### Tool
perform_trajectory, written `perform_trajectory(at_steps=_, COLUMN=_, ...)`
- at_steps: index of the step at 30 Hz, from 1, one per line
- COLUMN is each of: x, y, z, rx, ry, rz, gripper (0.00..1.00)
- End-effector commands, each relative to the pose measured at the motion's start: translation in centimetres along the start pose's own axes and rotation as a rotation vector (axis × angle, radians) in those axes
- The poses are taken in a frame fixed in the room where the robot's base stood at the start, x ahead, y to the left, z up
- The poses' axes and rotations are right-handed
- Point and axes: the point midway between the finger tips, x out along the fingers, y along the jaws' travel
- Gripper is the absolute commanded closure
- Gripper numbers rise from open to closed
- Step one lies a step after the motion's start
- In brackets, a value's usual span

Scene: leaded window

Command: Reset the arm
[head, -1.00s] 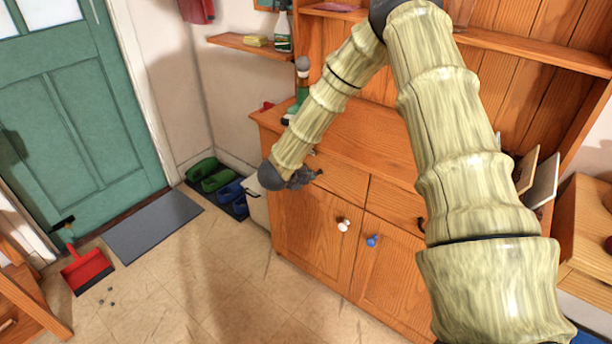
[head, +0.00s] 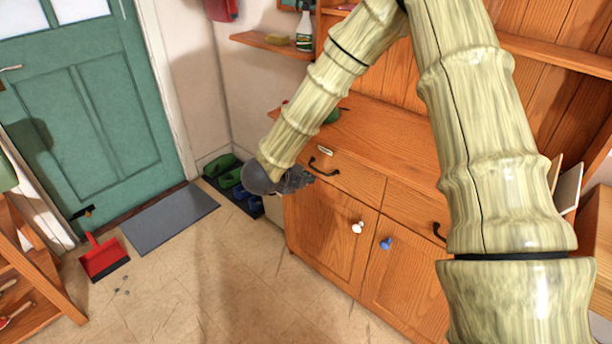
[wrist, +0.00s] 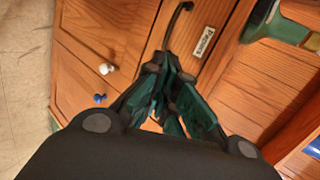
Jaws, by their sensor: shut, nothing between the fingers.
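My bamboo-textured arm spans the right and middle of the head view. My gripper (head: 294,180) is at its lower left end, in front of the wooden cabinet (head: 330,220) near its left drawer. In the wrist view my gripper (wrist: 168,82) is dark, with its fingers together and nothing between them. Beyond the fingers are a dark drawer handle (wrist: 176,18) and a label (wrist: 203,42), which reads something like "Papers". I cannot tell how far the fingertips are from the drawer front.
The cabinet has a white knob (head: 357,227) and a blue knob (head: 386,243). Boots (head: 224,165) stand on a tray beside it. A spray bottle (head: 304,32) is on a shelf. A red dustpan (head: 103,258) and grey mat (head: 171,217) lie near the green door (head: 88,110).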

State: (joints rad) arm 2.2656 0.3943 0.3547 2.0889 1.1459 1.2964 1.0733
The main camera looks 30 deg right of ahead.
Motion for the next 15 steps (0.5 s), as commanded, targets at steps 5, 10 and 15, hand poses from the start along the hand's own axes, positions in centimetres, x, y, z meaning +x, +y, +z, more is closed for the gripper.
perform_trajectory(at_steps=5, x=-0.4, y=0.0, z=0.0, rx=0.0, ry=0.0, rz=0.0, gripper=1.0)
perform_trajectory(at_steps=10, x=0.1, y=1.6, z=-0.2, rx=-0.087, ry=-0.027, rz=0.006, gripper=1.0)
perform_trajectory(at_steps=15, x=1.1, y=8.3, z=-1.5, rx=-0.459, ry=-0.152, rz=0.031, gripper=1.0)
